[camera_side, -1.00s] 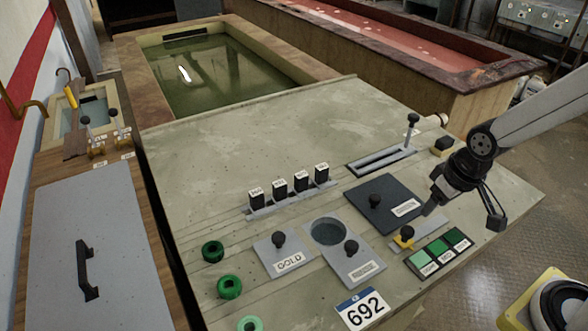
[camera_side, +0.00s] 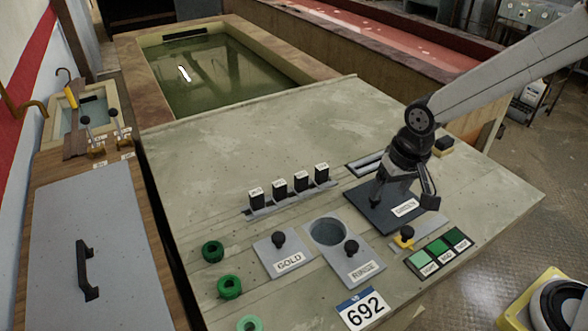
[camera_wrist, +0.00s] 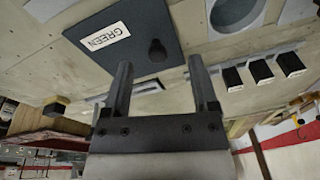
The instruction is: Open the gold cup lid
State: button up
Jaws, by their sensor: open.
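The gold cup lid (camera_side: 284,257) is a grey plate with a black knob and a GOLD label, lying flat near the front middle of the worktop in the side view. My gripper (camera_side: 402,198) is open and empty, to the right of the gold lid and above the dark GREEN lid (camera_side: 380,213). In the wrist view my open fingers (camera_wrist: 160,90) point toward the worktop, with the GREEN lid (camera_wrist: 120,45) and its black knob just beyond them. The gold lid is not in the wrist view.
The RINGE lid (camera_side: 357,266) lies beside an open round cup hole (camera_side: 329,231), between the gold and GREEN lids. Several black labelled blocks (camera_side: 290,187) stand in a row behind. Green rings (camera_side: 229,287) lie left. The worktop's back area (camera_side: 250,125) is clear.

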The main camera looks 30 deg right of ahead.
jog(key=w+a+r+m, duration=0.1)
jog(key=w+a+m, duration=0.3)
jog(key=a, duration=0.7)
jog(key=r+m+g, duration=0.1)
jog(key=m+g, duration=0.1)
send_over(279, 236)
jog(key=shift+f, duration=3.95)
grip_shut()
jog(key=shift+w+r, duration=0.1)
